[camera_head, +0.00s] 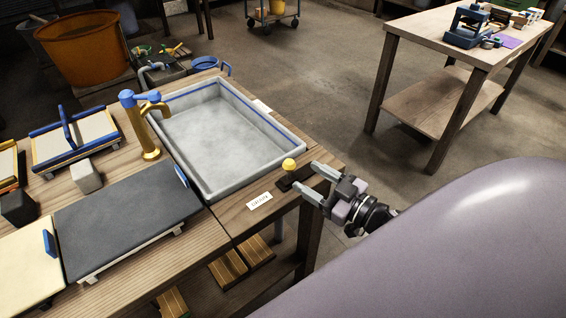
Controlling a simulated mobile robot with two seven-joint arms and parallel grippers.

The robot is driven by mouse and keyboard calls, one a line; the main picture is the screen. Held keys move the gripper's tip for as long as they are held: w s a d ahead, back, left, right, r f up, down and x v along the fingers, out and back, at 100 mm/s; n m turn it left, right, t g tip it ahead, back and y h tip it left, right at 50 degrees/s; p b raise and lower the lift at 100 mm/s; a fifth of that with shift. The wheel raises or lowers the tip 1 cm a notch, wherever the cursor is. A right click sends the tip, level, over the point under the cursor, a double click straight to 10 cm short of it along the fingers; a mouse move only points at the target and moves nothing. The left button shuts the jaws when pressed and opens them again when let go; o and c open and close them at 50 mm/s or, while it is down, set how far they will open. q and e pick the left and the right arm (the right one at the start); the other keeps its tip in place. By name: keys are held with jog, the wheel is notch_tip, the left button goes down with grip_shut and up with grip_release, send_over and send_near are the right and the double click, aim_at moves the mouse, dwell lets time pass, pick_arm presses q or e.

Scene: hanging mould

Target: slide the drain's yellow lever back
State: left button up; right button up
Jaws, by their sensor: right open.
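The drain's yellow lever (289,164) is a short stem with a round yellow knob, standing on a dark slotted base (285,184) at the near right corner of the sink. A small white label (259,201) with dark lettering lies in front of it. My right gripper (302,180) is open, coming in from the right with its two pale fingers pointing at the lever. The fingertips are close to the base; I cannot tell whether they touch. The grey sink (297,146) is set in the wooden bench. My left gripper is not in view.
A gold tap with a blue handle (140,98) stands left of the sink. A dark slab (120,220), a blue-handled frame (75,145) and small blocks occupy the bench's left. A wooden table (437,50) stands back right, with open floor between.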

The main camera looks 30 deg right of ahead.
aim_at(290, 167)
jog(key=shift+x, duration=3.3)
grip_shut()
